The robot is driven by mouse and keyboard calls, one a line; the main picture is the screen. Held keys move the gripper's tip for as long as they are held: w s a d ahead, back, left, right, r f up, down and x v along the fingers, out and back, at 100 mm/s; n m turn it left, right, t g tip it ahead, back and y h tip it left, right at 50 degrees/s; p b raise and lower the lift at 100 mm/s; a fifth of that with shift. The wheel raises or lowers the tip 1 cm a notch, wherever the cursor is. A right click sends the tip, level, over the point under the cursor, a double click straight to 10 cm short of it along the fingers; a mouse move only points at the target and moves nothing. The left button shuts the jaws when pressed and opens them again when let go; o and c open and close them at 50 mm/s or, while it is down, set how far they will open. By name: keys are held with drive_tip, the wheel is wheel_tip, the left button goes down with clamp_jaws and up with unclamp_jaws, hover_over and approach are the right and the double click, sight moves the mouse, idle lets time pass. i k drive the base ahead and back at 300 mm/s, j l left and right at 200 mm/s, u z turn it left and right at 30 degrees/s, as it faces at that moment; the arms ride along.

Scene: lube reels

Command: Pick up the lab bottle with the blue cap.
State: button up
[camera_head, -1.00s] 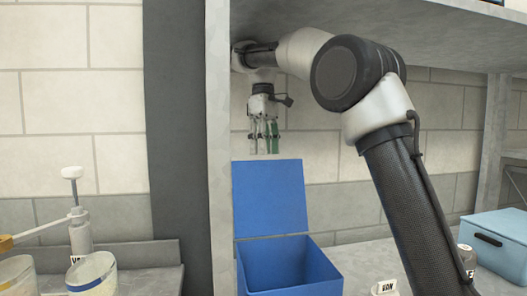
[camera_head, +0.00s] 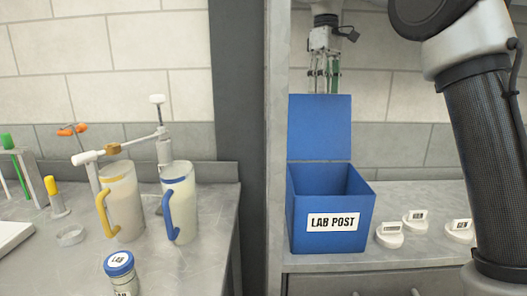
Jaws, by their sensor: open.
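The lab bottle with the blue cap (camera_head: 120,272) stands upright at the front of the left bench. Its cap top reads "LAB", and its lower part is cut off by the picture's bottom edge. My gripper (camera_head: 325,88) is open and empty, pointing down above and behind the blue box on the right. The box's raised lid partly hides the fingertips. The gripper is far to the right of the bottle and higher than it.
An open blue box (camera_head: 302,226) labelled "LAB POST" stands on the right counter. White labelled tags (camera_head: 389,235) lie beside it. A jug with a yellow handle (camera_head: 125,200) and one with a blue handle (camera_head: 181,205) stand behind the bottle. A dark upright post (camera_head: 240,90) separates the two benches.

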sight(127, 284)
drive_tip(key=k, duration=1.2)
